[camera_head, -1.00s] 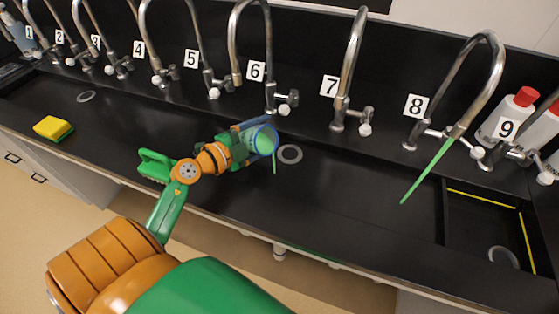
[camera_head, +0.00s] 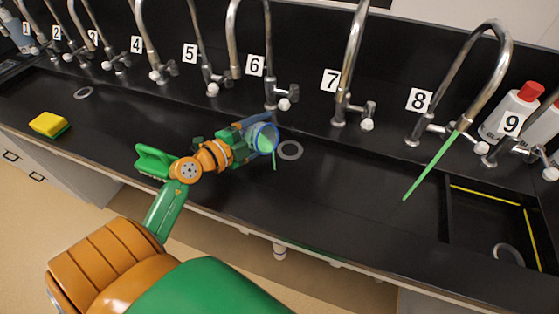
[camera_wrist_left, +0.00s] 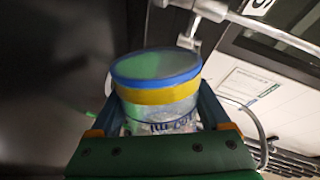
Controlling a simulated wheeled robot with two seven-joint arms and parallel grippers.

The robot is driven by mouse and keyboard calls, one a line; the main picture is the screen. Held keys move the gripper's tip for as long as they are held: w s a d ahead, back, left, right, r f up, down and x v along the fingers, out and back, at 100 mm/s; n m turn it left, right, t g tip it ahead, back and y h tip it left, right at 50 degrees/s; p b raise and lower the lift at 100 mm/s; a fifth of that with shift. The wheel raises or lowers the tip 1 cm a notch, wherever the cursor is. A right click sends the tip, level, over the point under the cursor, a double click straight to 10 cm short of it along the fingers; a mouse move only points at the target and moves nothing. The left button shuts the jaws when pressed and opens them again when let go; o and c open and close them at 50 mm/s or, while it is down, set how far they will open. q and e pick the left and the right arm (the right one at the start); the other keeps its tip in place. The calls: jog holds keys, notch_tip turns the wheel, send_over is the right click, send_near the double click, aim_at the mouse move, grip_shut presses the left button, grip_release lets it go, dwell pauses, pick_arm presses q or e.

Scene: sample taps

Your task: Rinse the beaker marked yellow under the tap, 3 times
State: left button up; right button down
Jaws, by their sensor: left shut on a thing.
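The beaker (camera_head: 265,137) is clear with a blue rim; in the wrist view it (camera_wrist_left: 158,97) shows a yellow band below the rim and green inside. My left gripper (camera_head: 243,141) is shut around it and holds it over the black sink (camera_head: 330,190), below and in front of tap 6. The beaker is tipped on its side, mouth to the right, and a thin green stream falls from its mouth. Tap 8 (camera_head: 483,75) runs, with a green stream (camera_head: 430,165) falling into the sink. My right gripper is not in view.
Tap 6 (camera_head: 268,45) and tap 7 (camera_head: 352,60) stand behind the beaker. A round drain (camera_head: 290,150) lies right of it. A yellow-green sponge (camera_head: 48,124) is at the left. A bottle with a red cap (camera_head: 512,112) stands near tap 9. The sink between beaker and tap 8 is clear.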

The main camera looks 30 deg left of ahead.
pick_arm(q)
jog(key=shift+f, duration=0.1)
jog(key=shift+d+m, duration=0.15)
jog(key=shift+m, duration=0.15)
jog(key=shift+d+r+m+y+p, duration=0.35)
jog(key=shift+d+m+p, duration=0.25)
jog(key=shift+p, duration=0.8)
jog(key=shift+s+d+r+m+y+p, duration=0.1)
jog(key=shift+d+r+m+y+p, duration=0.15)
jog(key=shift+m+p, duration=0.4)
jog(key=shift+r+m+y+p, duration=0.1)
jog(key=shift+r+m+p, duration=0.25)
jog(key=shift+p, duration=0.5)
dwell(0.4)
